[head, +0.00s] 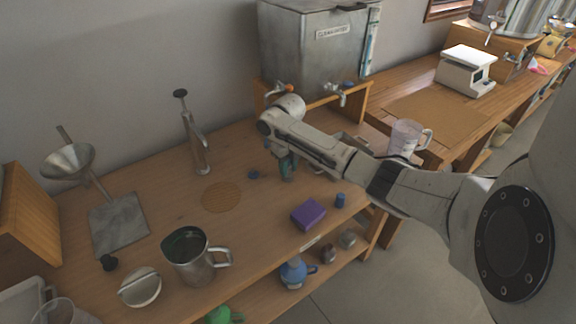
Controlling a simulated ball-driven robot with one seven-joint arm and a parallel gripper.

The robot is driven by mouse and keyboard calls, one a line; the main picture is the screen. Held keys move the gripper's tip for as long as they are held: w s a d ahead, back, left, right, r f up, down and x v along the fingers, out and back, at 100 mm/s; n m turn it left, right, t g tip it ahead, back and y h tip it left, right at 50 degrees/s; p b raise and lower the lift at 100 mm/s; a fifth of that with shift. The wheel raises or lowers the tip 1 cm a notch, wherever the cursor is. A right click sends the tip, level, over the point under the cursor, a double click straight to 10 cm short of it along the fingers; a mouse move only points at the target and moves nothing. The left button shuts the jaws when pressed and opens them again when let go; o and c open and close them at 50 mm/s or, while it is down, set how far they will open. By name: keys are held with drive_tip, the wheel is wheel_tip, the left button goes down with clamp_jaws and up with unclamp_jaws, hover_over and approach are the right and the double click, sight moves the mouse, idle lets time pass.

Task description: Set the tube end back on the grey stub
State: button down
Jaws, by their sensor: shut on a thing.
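My gripper (288,168) points down low over the wooden bench, left of the arm's wrist. Dark and teal parts show at its jaws. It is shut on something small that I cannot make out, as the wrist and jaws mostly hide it. I cannot pick out the tube end or the grey stub with certainty. A grey metal tank (310,50) stands behind my arm, with a clear upright tube (371,45) on its right side. Taps (340,94) show near its base.
A purple block (309,214), a small blue cylinder (340,200) and a steel jug (192,258) stand near the front edge. Bare bench lies around the round mat (221,197).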

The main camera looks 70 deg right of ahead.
drive_tip(key=shift+f, duration=0.1)
idle(0.3)
drive_tip(key=shift+f, duration=0.35)
drive_tip(key=c, duration=0.8)
unclamp_jaws()
drive_tip(key=shift+r+p, duration=2.9)
drive_tip(key=shift+r, duration=0.65)
drive_tip(key=shift+f, duration=0.1)
